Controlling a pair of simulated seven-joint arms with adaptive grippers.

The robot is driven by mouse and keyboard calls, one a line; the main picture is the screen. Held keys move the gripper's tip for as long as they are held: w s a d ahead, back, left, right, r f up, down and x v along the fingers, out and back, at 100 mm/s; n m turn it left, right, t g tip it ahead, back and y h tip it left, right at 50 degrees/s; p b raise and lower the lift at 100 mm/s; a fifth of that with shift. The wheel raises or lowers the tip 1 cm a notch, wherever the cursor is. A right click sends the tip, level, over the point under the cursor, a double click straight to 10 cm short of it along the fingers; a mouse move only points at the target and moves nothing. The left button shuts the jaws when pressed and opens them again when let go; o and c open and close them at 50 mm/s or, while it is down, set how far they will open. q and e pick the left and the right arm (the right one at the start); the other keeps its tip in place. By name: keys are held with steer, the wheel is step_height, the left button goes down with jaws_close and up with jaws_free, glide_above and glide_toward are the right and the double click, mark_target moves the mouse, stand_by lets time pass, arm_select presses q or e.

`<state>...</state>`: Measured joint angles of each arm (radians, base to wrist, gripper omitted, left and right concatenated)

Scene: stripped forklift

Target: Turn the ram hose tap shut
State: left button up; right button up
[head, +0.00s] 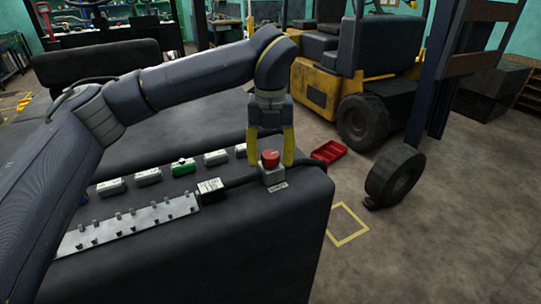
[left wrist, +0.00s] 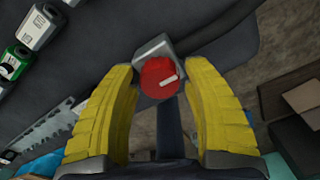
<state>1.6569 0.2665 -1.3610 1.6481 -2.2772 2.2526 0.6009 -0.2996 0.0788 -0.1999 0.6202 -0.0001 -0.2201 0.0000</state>
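The ram hose tap is a red round knob (head: 270,158) on a small grey block, near the right end of the dark bench top. A black hose runs from it to the left. In the left wrist view the knob (left wrist: 159,78) has a white mark pointing right and slightly up. My left gripper (head: 270,161) reaches down over the tap with its yellow fingers open, one on each side of the knob. In the left wrist view gaps show between the knob and both fingers. My right gripper is not in view.
A black-and-white labelled box (head: 210,191), a metal strip with studs (head: 125,228) and a green block (head: 183,167) among grey ones lie left of the tap. A red tray (head: 329,151) is on the floor beyond the bench. The yellow forklift (head: 317,88) stands behind.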

arm_select(q)
steer(key=c, duration=0.9)
steer(key=shift+c, duration=0.2)
steer(key=shift+m, duration=0.5)
steer(key=m, duration=0.3)
steer(key=shift+m, duration=0.3)
steer(key=m, duration=0.4)
steer(key=shift+m, duration=0.3)
steer(key=m, duration=0.4)
steer(key=shift+a, duration=0.1)
steer(key=shift+f+m, duration=0.1)
steer(key=shift+m, duration=2.2)
